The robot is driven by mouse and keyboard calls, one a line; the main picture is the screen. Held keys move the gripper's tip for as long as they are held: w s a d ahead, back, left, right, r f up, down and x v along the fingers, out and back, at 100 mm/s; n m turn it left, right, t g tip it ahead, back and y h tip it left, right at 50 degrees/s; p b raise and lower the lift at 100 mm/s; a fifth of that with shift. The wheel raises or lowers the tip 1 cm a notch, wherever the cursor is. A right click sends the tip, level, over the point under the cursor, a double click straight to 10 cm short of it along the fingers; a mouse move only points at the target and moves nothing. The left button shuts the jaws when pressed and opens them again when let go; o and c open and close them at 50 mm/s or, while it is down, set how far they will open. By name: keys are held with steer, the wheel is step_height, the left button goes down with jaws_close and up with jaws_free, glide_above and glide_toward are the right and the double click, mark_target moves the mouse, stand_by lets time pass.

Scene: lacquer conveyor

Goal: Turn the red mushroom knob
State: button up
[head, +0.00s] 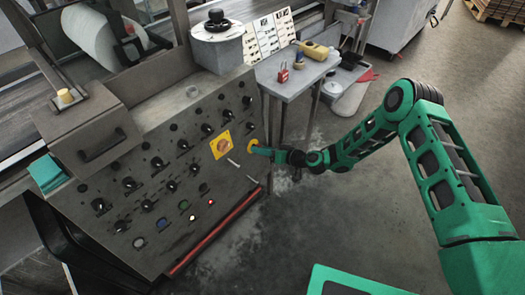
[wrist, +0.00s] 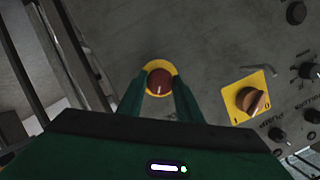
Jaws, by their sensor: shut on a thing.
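The red mushroom knob (wrist: 160,80) sits on a round yellow collar (wrist: 159,65) on the grey control panel. My gripper (wrist: 159,88) has one green finger on each side of the knob and is shut on it. A white mark shows on the knob's face. In the head view the yellow collar (head: 252,143) shows at the panel's right part, with the tip of my gripper (head: 262,150) against it; the red cap is hidden there.
An orange rotary switch on a yellow plate (head: 221,145) lies left of the knob. Several black knobs and small lamps cover the panel (head: 150,200). A small table (head: 300,85) with a red padlock (head: 283,74) and a yellow tool stands behind. The floor at right is clear.

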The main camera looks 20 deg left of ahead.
steer(key=shift+w+d, duration=0.1)
steer(key=shift+w, duration=0.05)
stand_by(0.3)
steer(key=o, duration=1)
steer(key=shift+o, duration=0.2)
steer(key=v, duration=1)
steer(key=shift+d+r, duration=0.15)
steer(key=shift+d, duration=0.2)
